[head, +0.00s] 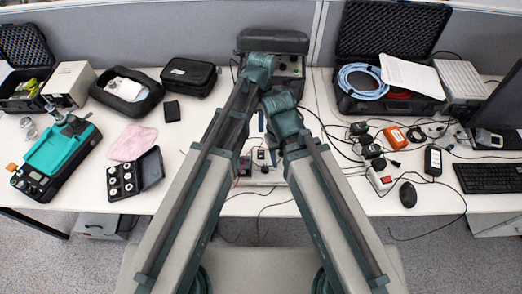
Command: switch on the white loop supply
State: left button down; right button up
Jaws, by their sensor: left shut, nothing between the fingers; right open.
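A small white unit with dark parts on it (262,178) lies on the table between my two arms; it may be the white loop supply. My arms hide its sides, and I cannot make out its switch or any lamp. My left gripper (262,62) is at the far end of the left arm, in front of the dark instrument at the back; it is shut and empty. My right gripper (282,103) is lower in the picture, beyond the white unit; it is open. The fingers of both are hardly visible behind the teal joints.
A dark instrument case (291,80) stands at the back. At left are a teal-topped device (60,150), a pink cloth (132,142) and a black box of round parts (122,182). At right are an open case (388,104), adapters, cables, a mouse (408,194) and a keyboard (490,177).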

aim_at(261, 156)
pick_arm(q)
jog(key=shift+f, duration=0.2)
pick_arm(e)
jog(key=shift+f, duration=0.2)
pick_arm(q)
jog(key=f+b, duration=0.4)
jog(key=s+f+b, duration=0.1)
jog(key=f+b, duration=0.3)
jog(key=b, duration=0.1)
jog(key=f+b, duration=0.4)
jog(key=f, duration=0.1)
jog(key=shift+s, duration=0.3)
pick_arm(e)
notch_tip(261, 156, down, 13)
jog(key=shift+f, duration=0.1)
pick_arm(q)
jog(key=shift+f+b, duration=0.3)
jog(key=shift+b, duration=0.2)
pick_arm(e)
jog(key=shift+f, duration=0.25)
pick_arm(q)
jog(key=shift+s, duration=0.1)
jog(key=shift+s+f, duration=0.15)
pick_arm(e)
jog(key=shift+f, duration=0.1)
